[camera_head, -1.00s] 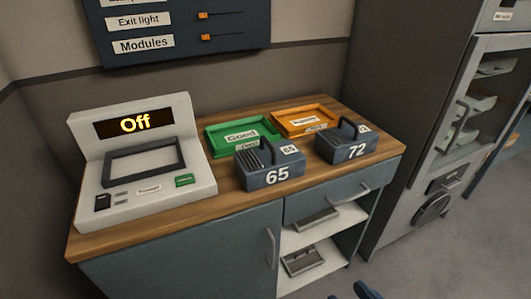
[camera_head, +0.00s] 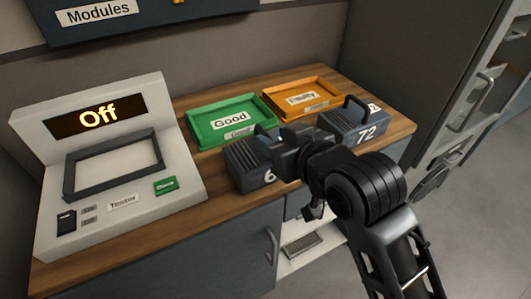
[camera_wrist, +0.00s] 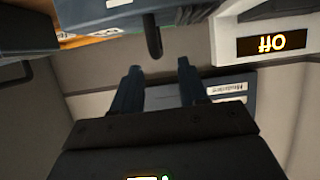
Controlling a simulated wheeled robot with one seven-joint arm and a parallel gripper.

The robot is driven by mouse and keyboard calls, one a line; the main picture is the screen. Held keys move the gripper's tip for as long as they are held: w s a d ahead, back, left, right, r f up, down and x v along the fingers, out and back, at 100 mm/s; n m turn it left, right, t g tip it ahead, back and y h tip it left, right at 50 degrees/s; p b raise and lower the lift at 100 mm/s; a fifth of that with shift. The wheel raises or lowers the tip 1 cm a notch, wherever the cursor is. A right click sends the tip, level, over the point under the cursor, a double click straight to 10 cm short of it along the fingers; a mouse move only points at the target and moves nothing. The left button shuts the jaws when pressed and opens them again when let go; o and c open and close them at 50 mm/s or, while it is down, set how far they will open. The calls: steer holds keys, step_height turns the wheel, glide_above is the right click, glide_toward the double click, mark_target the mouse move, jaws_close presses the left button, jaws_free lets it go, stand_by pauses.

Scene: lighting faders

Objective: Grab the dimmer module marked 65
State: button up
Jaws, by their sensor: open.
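The dimmer module marked 65 (camera_head: 243,172) is a blue-grey box with a ribbed face, standing at the front of the wooden counter. My arm hides much of its right side and number. My gripper (camera_head: 270,142) is over its upper right part in the head view. In the wrist view, my gripper (camera_wrist: 158,70) is open and empty, with a dark upright handle (camera_wrist: 153,38) just past the fingertips, roughly between them. A blue-grey module body (camera_wrist: 105,12) shows above it. The exact gap to the handle is unclear.
The module marked 72 (camera_head: 347,133) stands close to the right of my arm. A green "Good" tray (camera_head: 205,116) and an orange "Faulty" tray (camera_head: 330,84) lie behind. A grey tester (camera_head: 190,165) reading "Off" stands at left.

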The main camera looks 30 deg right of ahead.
mark_target(265, 132)
steer(key=shift+f+x, duration=0.15)
steer(key=shift+x, duration=1.35)
steer(key=shift+f+x, duration=0.1)
steer(key=shift+x, duration=1.45)
steer(key=shift+s+d, duration=0.1)
steer(key=shift+s, duration=0.05)
jaws_close()
steer(key=shift+r, duration=0.15)
